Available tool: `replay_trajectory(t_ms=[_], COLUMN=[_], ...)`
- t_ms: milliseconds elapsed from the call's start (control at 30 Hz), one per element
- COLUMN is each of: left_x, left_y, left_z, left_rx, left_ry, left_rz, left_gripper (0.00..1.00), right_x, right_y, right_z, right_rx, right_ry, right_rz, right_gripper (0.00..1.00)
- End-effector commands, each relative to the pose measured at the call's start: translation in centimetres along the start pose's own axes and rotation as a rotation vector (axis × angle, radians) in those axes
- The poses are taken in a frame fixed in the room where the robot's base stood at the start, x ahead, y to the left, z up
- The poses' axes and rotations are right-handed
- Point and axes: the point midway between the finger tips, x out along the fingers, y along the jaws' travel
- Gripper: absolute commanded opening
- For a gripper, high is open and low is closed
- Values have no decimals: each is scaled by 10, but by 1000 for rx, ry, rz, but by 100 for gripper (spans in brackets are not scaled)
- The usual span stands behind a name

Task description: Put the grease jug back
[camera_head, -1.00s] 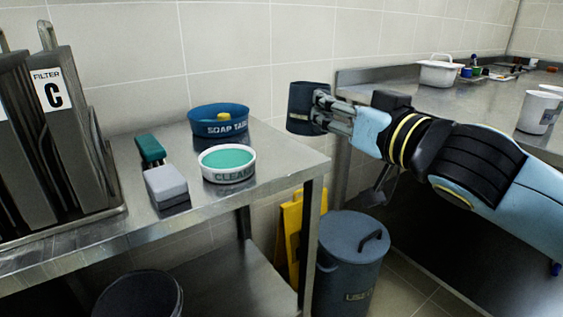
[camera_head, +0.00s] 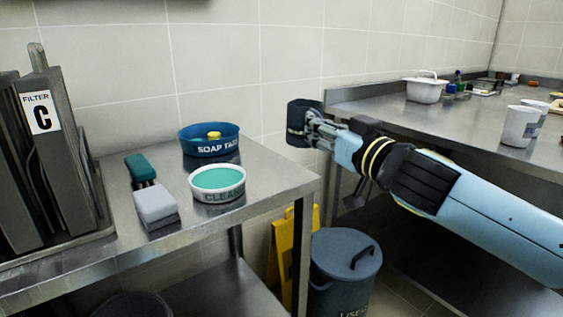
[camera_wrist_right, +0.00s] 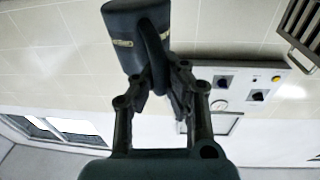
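The grease jug (camera_head: 298,122) is a dark blue-grey cup with a pale band. It is held in the air between the left table and the right counter, in front of the tiled wall. My right gripper (camera_head: 317,128) is shut on it. In the right wrist view the jug (camera_wrist_right: 137,32) sits at the top, and the fingers of my right gripper (camera_wrist_right: 160,75) close around its handle. The jug's inside is hidden. My left gripper is not in view.
The left steel table (camera_head: 270,178) bears a blue soap tub (camera_head: 208,148), a white cleaner bowl (camera_head: 217,193), a grey block (camera_head: 156,206), a green brush (camera_head: 140,167) and filters (camera_head: 45,160). A lidded bin (camera_head: 340,265) and yellow sign (camera_head: 283,250) stand below. The right counter (camera_head: 440,122) holds tubs.

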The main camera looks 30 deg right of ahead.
Motion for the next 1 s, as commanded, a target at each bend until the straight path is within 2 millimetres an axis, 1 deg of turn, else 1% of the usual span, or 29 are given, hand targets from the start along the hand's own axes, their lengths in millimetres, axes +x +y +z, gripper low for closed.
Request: replay_trajectory(t_ms=[33,200,300,367,467,600,700,767,1000], left_x=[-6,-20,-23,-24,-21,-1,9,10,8], left_y=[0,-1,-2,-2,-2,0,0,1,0], left_z=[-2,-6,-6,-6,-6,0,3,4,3], left_rx=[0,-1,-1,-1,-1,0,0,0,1], left_ry=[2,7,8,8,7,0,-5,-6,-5], left_rz=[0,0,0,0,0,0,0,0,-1], left_gripper=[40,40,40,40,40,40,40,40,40], right_x=[9,39,52,56,59,57,56,56,56], right_y=[-5,-25,-32,-35,-38,-37,-37,-36,-36], right_z=[2,23,35,40,48,75,86,88,85], right_rx=[13,12,5,3,1,-1,-1,-1,-1], right_ry=[6,6,6,5,5,1,2,3,5], right_rz=[4,0,-1,-2,-3,-3,-3,-3,-3], right_gripper=[0,0,0,0,0,0,0,0,0])
